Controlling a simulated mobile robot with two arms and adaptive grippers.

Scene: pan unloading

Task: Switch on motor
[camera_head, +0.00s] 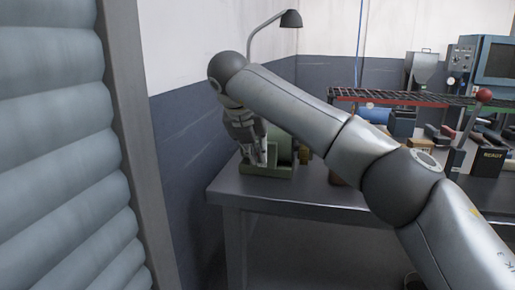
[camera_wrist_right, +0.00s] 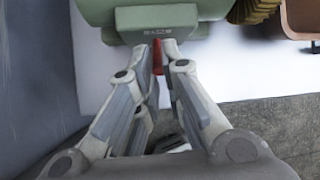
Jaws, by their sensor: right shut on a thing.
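The green motor (camera_head: 281,146) stands on a green base at the left end of the grey table in the head view. The motor body (camera_wrist_right: 150,12) fills the top of the wrist view, with a grey box with small lettering on its near side. My right gripper (camera_head: 258,160) points down in front of the motor. In the wrist view its fingertips (camera_wrist_right: 160,48) are close together on a small red switch (camera_wrist_right: 157,56) at the box. The fingers partly hide the switch. My left gripper is not in view.
The grey table (camera_head: 318,190) runs right, partly behind my right arm. A red-edged rack (camera_head: 400,97), dark boxes and a lever with a red knob (camera_head: 484,95) are at the right. A lamp (camera_head: 290,19) stands behind. A ribbed shutter (camera_head: 60,150) is at the left.

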